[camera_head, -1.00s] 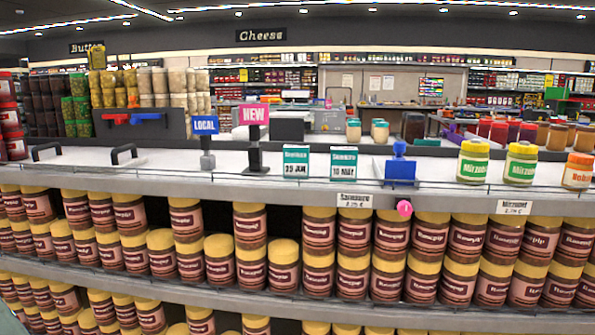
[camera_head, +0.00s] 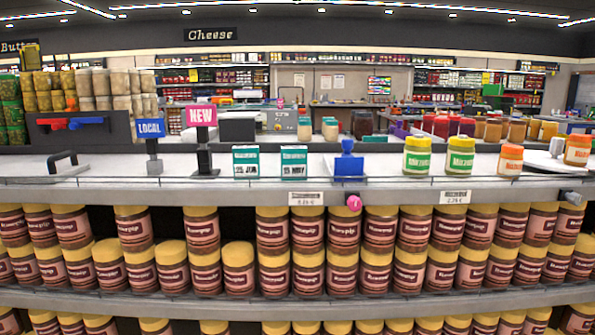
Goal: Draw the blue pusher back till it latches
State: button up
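A blue piece with a rounded knob on top and a wider block below, which looks like the blue pusher (camera_head: 347,165), stands at the front of the white shelf top, right of centre. A pink ball (camera_head: 354,202) sits just below it at the shelf's front edge. From here I cannot tell how far the blue piece is drawn or whether it is latched. My gripper is not in view.
Two teal cards (camera_head: 294,162) stand left of the blue piece; a pink NEW sign (camera_head: 203,117) and a blue LOCAL sign (camera_head: 150,128) stand further left. Lidded jars (camera_head: 417,156) stand to its right. A black handle (camera_head: 62,160) is at far left. Jars fill the shelves below.

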aim_at(347, 165)
jog(key=i+l+z, duration=0.55)
jog(key=i, duration=0.3)
